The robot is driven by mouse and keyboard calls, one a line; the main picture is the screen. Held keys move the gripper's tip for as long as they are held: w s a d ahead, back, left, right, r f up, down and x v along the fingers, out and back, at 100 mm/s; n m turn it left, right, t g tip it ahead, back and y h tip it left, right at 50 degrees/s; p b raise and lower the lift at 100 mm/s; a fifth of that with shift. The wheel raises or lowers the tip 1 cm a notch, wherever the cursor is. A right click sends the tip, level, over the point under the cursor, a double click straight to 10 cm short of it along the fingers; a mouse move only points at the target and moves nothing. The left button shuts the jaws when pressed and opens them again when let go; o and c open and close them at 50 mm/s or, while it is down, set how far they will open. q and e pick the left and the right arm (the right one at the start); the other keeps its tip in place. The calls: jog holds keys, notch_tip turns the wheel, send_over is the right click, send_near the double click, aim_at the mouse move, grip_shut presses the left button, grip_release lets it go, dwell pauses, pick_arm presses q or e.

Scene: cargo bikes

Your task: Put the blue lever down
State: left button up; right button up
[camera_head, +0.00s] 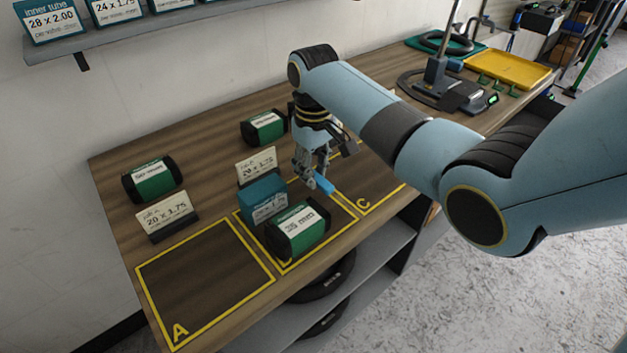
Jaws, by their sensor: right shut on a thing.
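The blue lever (324,185) is a small bright blue piece at the fingertips of my right gripper (311,178). The gripper is shut on it and points down over the wooden bench (215,138). The lever shows just above and behind the green-and-black roll in the middle yellow square; I cannot tell whether it touches anything below. My left gripper is out of view.
A green-and-black roll (298,229) and a teal box (264,201) are at the middle square. Square A (205,285) is empty. Card signs and more rolls (152,178) stand behind. A yellow tray (507,68) and a stand base (447,90) are at the far right.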

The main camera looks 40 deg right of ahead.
aim_at(314, 194)
notch_tip(314, 194, down, 4)
jog(key=shift+r, duration=0.15)
jog(key=o, duration=0.9)
jog(key=shift+f, duration=0.25)
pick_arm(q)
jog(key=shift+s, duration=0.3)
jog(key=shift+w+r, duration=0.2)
pick_arm(e)
notch_tip(314, 194, up, 12)
jog(key=shift+r, duration=0.15)
